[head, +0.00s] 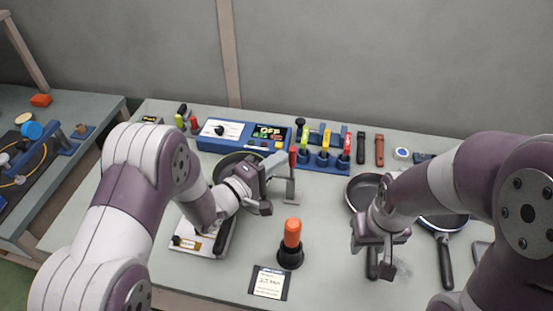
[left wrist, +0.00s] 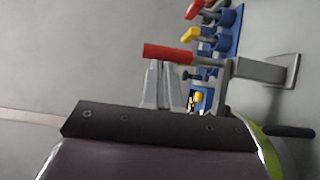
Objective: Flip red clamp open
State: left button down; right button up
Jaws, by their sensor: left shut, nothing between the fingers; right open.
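The red clamp shows as a red handle (head: 292,155) above a grey bracket (head: 290,188), near the middle of the table. In the head view the handle stands upright. In the left wrist view the red handle (left wrist: 172,51) joins a grey post (left wrist: 258,70) with a flat base. My left gripper (head: 276,160) is shut and empty, with its fingertips close to the handle's left side. In the left wrist view the shut fingertips (left wrist: 164,63) reach the handle; I cannot tell whether they touch. My right gripper (head: 380,240) is open and empty above a pan handle at the right.
A dark pan (head: 228,164) lies partly hidden under my left arm. A blue control box (head: 205,143) and a blue rack (head: 337,166) with coloured handles stand behind. An orange-topped black post (head: 291,235) and a label card (head: 269,283) are in front. More pans (head: 359,193) lie right.

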dwell(0.4)
pick_arm(q)
jog(key=shift+d+r+m+p, duration=0.1)
jog(key=shift+d+m+p, duration=0.2)
jog(key=shift+p, duration=0.1)
jog(key=shift+s+r, duration=0.1)
jog(key=d+m+p, duration=0.1)
jog(key=g+y+p, duration=0.1)
jog(key=shift+s+d+r+m+p, duration=0.2)
jog(key=shift+d+r+m+p, duration=0.1)
jog(key=shift+d+r+m, duration=0.1)
jog(key=s+d+f+m+g+y, duration=0.1)
jog(key=d+f+m+y, duration=0.1)
jog(key=d+m+y, duration=0.2)
jog(key=shift+d+f, duration=0.3)
jog(key=shift+d, duration=0.95)
jog(key=shift+s, duration=0.15)
